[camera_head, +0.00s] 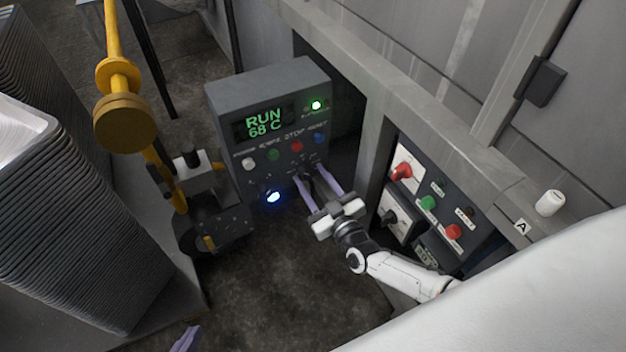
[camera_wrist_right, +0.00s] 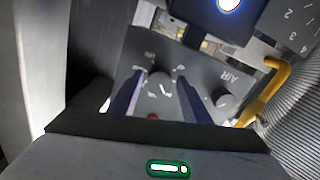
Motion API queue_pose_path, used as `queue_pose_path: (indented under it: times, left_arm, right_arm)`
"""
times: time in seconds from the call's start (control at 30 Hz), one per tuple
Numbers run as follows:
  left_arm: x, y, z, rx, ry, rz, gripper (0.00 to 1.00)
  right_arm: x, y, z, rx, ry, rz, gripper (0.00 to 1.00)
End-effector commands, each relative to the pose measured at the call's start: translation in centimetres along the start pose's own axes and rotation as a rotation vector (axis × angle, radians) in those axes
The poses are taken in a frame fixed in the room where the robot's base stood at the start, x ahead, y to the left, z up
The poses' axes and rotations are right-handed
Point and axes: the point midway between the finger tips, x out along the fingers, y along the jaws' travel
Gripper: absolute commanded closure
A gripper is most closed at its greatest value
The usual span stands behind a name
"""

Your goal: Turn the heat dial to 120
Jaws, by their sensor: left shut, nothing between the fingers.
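The control box (camera_head: 222,104) has a display (camera_head: 265,123) reading RUN 68 C. A dark round dial sits low on its front, between the fingers of my right gripper (camera_head: 318,183). In the right wrist view this dial (camera_wrist_right: 160,80) has a pale pointer mark and small labels around it, too blurred to read. My right gripper's fingers (camera_wrist_right: 162,98) are open, one on each side of the dial, with a gap showing on both sides. My left gripper (camera_head: 186,340) shows only as purple fingertips at the bottom edge, shut and empty.
A second dial (camera_wrist_right: 225,100), marked AIR, sits beside the first. Above are white, green, red and blue buttons (camera_head: 320,138). A panel with a red knob (camera_head: 402,172) stands at right. A yellow pipe (camera_head: 112,50) and stacked pans (camera_head: 70,220) stand at left.

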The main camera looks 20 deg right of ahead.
Motion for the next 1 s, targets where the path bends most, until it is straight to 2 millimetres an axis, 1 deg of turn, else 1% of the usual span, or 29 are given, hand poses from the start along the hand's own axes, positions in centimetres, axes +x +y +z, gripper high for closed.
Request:
queue_pose_path:
  times: [0.03, 0.1, 0.2, 0.37, 0.57, 0.77, 1.0]
  left_arm:
    - [0.0, 0.0, 0.0, 0.0, 0.0, 0.0, 1.0]
    - [0.0, 0.0, 0.0, 0.0, 0.0, 0.0, 1.0]
    - [0.0, 0.0, 0.0, 0.0, 0.001, 0.0, 1.0]
    - [0.0, 0.0, 0.0, 0.0, 0.001, 0.0, 1.0]
    - [0.2, 0.0, 0.3, -0.001, -0.008, 0.002, 1.0]
    - [0.5, 0.1, 0.7, 0.0, -0.021, 0.008, 1.0]
    - [1.0, 0.3, 0.6, 0.011, -0.037, 0.02, 1.0]
  right_arm:
    - [0.0, 0.0, 0.0, 0.0, 0.0, 0.0, 0.66]
    - [0.0, 0.0, 0.0, 0.0, 0.0, 0.0, 0.78]
    - [0.0, 0.0, 0.0, 0.0, 0.0, 0.0, 0.92]
    - [-0.1, 0.0, 0.0, 0.007, 0.0, 0.001, 0.92]
    - [-0.1, 0.0, 0.1, 0.064, -0.001, 0.001, 0.92]
    - [-0.1, -0.1, 0.2, 0.194, -0.001, 0.002, 0.92]
    - [-0.1, -0.2, 0.3, 0.415, -0.002, 0.002, 0.92]
